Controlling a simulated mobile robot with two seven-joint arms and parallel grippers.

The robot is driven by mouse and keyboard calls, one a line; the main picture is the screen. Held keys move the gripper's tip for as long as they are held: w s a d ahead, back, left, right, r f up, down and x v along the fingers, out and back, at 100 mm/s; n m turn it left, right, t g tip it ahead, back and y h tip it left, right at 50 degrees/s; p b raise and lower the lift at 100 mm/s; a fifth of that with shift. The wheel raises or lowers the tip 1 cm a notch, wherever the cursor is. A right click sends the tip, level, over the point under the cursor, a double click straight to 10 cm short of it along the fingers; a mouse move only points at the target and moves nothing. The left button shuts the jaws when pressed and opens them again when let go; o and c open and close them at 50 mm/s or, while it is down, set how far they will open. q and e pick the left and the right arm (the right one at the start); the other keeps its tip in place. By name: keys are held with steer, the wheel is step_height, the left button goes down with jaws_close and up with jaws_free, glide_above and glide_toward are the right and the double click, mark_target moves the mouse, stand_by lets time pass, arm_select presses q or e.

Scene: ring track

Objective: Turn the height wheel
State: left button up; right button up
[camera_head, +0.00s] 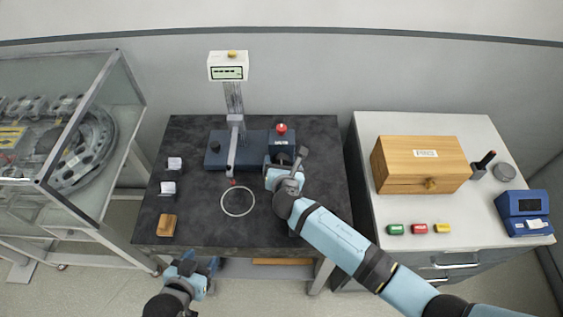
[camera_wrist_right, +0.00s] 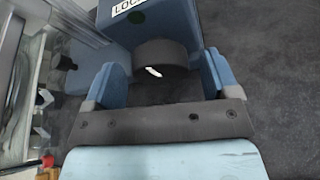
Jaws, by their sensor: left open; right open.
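The measuring stand has a blue base (camera_head: 255,137), a grey column and a display head (camera_head: 228,66). A blue box with a red knob (camera_head: 281,129) stands at the base's right end. In the right wrist view, a dark round wheel (camera_wrist_right: 160,54) sits on the blue box (camera_wrist_right: 165,18) labelled LOC, the rest of the label cut off. My right gripper (camera_head: 281,172) is in front of this box. Its open fingers (camera_wrist_right: 162,84) lie on either side of the wheel; contact cannot be told. My left gripper (camera_head: 199,277) is open below the table's front edge, away from the stand.
A white ring outline (camera_head: 238,214) marks the dark table (camera_head: 195,215). Small blocks lie along its left side. A glass-walled case (camera_head: 125,85) stands left. A white cabinet (camera_head: 470,203) with a wooden box (camera_head: 420,165) and a blue device (camera_head: 523,207) stands right.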

steer(key=shift+w+f, duration=0.2)
steer(key=shift+w, duration=0.25)
steer(key=c, duration=0.9)
